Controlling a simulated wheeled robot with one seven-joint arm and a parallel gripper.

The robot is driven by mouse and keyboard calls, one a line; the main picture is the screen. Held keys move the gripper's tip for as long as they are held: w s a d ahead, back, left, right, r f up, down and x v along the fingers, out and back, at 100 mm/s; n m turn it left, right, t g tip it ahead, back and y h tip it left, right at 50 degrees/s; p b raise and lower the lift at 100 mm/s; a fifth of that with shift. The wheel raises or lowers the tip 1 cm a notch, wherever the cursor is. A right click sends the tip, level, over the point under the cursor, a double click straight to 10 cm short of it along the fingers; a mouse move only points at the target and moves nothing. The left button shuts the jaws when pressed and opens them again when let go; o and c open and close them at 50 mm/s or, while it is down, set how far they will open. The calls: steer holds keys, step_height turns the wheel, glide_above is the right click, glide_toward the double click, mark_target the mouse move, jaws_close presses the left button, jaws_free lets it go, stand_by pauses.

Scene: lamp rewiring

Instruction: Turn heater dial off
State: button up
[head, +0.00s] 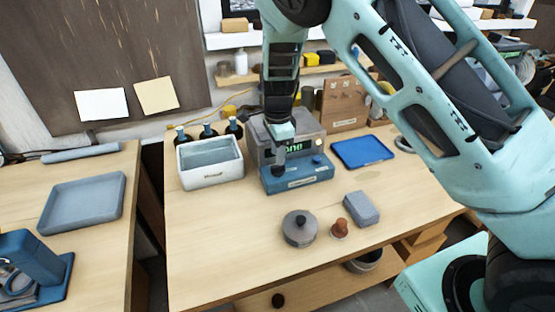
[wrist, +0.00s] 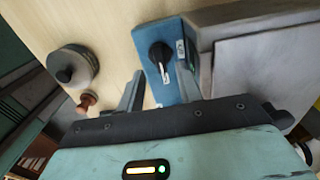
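The heater (head: 312,147) is a grey box with a blue front panel (head: 312,176) and a green-lit display, partly covered by my gripper. In the wrist view, a black dial (wrist: 160,54) with a white pointer mark sits on the blue panel (wrist: 176,28). The dial's printed labels are too small to read. My gripper (head: 279,160) is over the left part of the panel in the head view, hiding the dial there. In the wrist view, my gripper (wrist: 159,88) has its fingers apart with nothing between them; the dial lies beyond the gap, apparently untouched.
A white bin (head: 210,173) and dark bottles (head: 208,131) stand left of the heater. A blue tray (head: 362,151) lies to its right. A grey lidded pot (head: 299,229), a brown knob-like piece (head: 339,229) and a grey block (head: 361,209) stand in front. The table's front left is clear.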

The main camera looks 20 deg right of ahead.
mark_target(278, 169)
steer(key=shift+f+p, duration=0.3)
steer(key=shift+f, duration=1.85)
jaws_close()
